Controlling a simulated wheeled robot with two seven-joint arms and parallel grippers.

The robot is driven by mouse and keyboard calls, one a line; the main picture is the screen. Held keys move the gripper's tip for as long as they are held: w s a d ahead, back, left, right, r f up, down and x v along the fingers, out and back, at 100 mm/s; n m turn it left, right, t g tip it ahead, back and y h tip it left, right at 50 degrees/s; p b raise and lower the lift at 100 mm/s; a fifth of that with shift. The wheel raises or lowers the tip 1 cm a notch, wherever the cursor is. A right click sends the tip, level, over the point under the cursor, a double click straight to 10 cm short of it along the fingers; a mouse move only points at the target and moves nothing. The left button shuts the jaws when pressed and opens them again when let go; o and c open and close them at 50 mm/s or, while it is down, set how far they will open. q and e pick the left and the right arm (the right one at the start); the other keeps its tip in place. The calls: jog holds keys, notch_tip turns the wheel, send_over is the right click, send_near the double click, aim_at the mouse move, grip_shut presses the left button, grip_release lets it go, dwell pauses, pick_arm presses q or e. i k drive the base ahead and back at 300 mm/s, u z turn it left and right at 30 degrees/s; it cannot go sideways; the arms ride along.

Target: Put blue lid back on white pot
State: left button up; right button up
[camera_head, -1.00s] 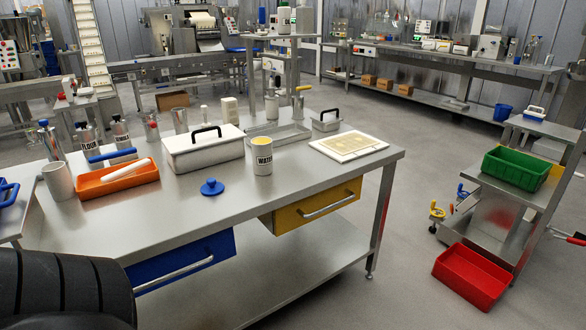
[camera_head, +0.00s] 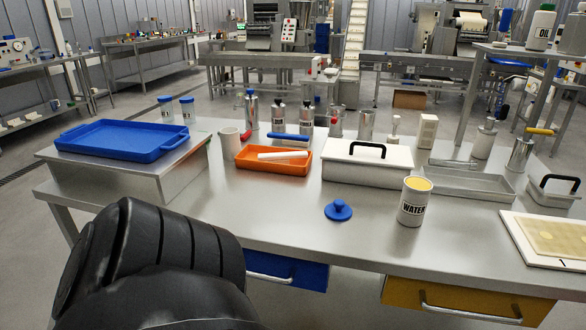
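The blue lid (camera_head: 339,210) is a small round disc with a knob on top. It lies knob up on the steel table, near the front edge. The white pot (camera_head: 412,205), labelled WATER, stands upright and open to the right of the lid, with yellow showing inside its rim. Lid and pot are apart. A black part of my own arm fills the lower left of the head view. Neither gripper is in view.
A blue tray (camera_head: 85,142) sits on a raised steel stand at left. A framed board (camera_head: 511,243) lies at right. The table around the lid is clear.

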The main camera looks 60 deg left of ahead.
aim_at(416, 189)
jog(key=u, duration=0.65)
jog(key=i, duration=0.55)
jog(key=u, duration=0.55)
